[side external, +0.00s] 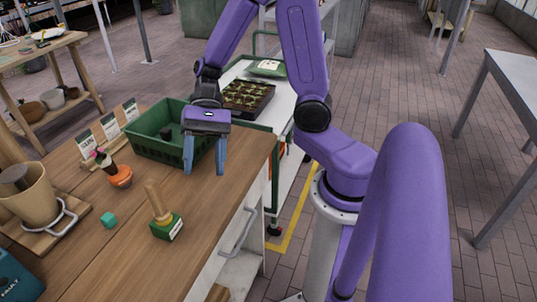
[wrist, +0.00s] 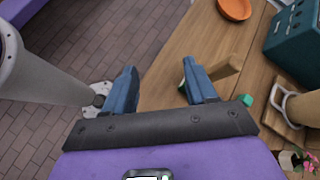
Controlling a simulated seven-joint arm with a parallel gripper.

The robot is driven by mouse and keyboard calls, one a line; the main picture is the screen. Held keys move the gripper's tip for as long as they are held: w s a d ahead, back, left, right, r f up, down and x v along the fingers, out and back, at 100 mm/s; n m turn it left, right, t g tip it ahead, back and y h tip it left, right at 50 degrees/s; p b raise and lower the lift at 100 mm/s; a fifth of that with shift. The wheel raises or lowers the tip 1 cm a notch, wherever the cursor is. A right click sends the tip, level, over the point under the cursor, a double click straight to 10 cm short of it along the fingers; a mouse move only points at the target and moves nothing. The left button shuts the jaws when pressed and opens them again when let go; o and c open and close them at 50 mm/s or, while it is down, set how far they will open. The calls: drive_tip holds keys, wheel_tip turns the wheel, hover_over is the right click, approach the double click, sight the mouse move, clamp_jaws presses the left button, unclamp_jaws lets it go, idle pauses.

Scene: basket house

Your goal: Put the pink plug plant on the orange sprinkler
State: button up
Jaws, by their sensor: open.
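Pink petals also show at the lower right edge of the wrist view (wrist: 310,160). The sprinkler cannot be made out in the wrist view. My gripper (side external: 205,170) is open and empty, pointing down, to the right of both and near the bench's front edge. Its two blue fingers also show in the wrist view (wrist: 159,72).
A green basket (side external: 150,148) stands behind my gripper. A wooden-handled green block (side external: 166,227), a teal cube (side external: 108,220) and a tan pot (side external: 28,203) stand on the bench. An orange dish (wrist: 235,9) shows in the wrist view. Bare wood lies right of the block.

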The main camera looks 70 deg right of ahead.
drive_tip(key=s+d+n+t+h, duration=0.4)
drive_tip(key=s+n+h, duration=0.5)
drive_tip(key=n, duration=1.2)
drive_tip(key=s+d, duration=0.1)
drive_tip(key=s, duration=0.1)
drive_tip(key=shift+s+r, duration=0.35)
drive_tip(key=shift+s, duration=0.05)
drive_tip(key=shift+d, duration=0.1)
drive_tip(key=shift+o, duration=0.4)
